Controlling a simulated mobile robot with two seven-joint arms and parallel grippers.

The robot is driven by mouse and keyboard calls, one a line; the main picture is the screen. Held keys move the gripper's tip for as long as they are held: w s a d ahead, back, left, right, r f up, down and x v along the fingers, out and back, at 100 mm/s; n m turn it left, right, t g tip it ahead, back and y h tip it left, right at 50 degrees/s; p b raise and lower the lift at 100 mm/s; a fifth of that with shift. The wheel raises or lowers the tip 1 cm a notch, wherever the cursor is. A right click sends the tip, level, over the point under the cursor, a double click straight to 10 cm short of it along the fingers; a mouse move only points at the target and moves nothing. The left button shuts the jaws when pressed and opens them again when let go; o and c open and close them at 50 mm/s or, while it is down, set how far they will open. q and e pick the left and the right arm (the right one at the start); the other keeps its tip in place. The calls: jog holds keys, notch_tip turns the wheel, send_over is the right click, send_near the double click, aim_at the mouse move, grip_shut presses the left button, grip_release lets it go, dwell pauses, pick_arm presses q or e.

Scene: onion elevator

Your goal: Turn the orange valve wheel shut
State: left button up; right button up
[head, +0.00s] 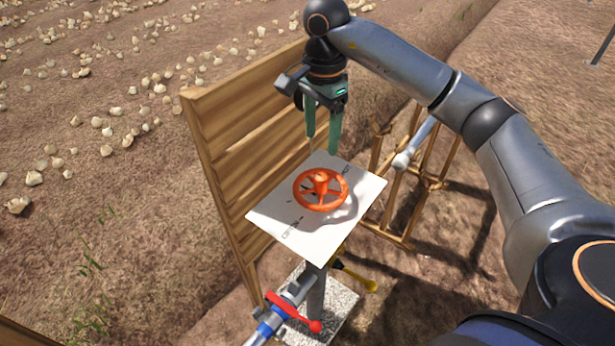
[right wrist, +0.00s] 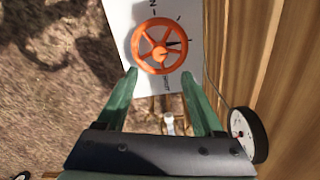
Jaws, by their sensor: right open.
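The orange valve wheel (head: 321,190) lies face up on a tilted white plate (head: 275,213) with dark lettering, on top of a grey post. It also shows in the right wrist view (right wrist: 160,46), near the top, with the plate (right wrist: 117,15) around it and a dark pointer near its hub. My right gripper (head: 322,145) points down above the far edge of the plate, its green fingers apart and empty. In the right wrist view its fingertips (right wrist: 160,75) lie apart just below the wheel in the picture; I cannot see contact. My left gripper is not in view.
A wooden plank panel (head: 235,140) stands just left of the plate. A wooden rack (head: 405,185) stands to the right. Below are a pipe with a red lever (head: 290,312) and a yellow-ended handle (head: 365,283). A round gauge (right wrist: 243,134) shows in the right wrist view. Onions lie on the soil.

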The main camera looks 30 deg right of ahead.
aim_at(320, 177)
notch_tip(320, 177, down, 12)
jog(key=shift+f+p, duration=0.15)
jog(key=shift+p, duration=0.35)
grip_shut()
dwell(0.4)
